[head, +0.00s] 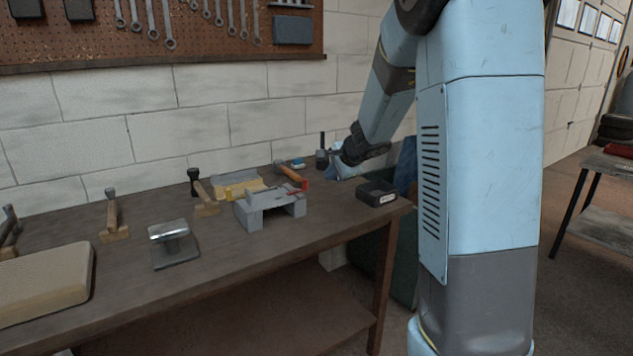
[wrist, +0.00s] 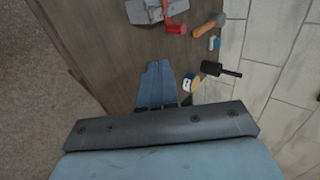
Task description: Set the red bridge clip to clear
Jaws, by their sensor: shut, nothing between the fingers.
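The red bridge clip (head: 303,187) is at the right end of a grey bridge-shaped block (head: 268,208) on the bench. In the wrist view the red clip (wrist: 175,29) shows at the top, beside the grey block (wrist: 140,12). I cannot tell its exact setting. My gripper (head: 334,172) is right of the block, low over the bench's far right part and apart from the clip. In the wrist view my gripper (wrist: 158,68) has its blue fingers together, with nothing between them.
A black box (head: 376,192) sits near the bench's right end. An orange-handled tool (head: 290,173), a blue-and-white piece (head: 297,163) and a black upright object (head: 321,157) stand behind, near the wall. A grey-topped yellow block (head: 237,184) is left of the bridge block.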

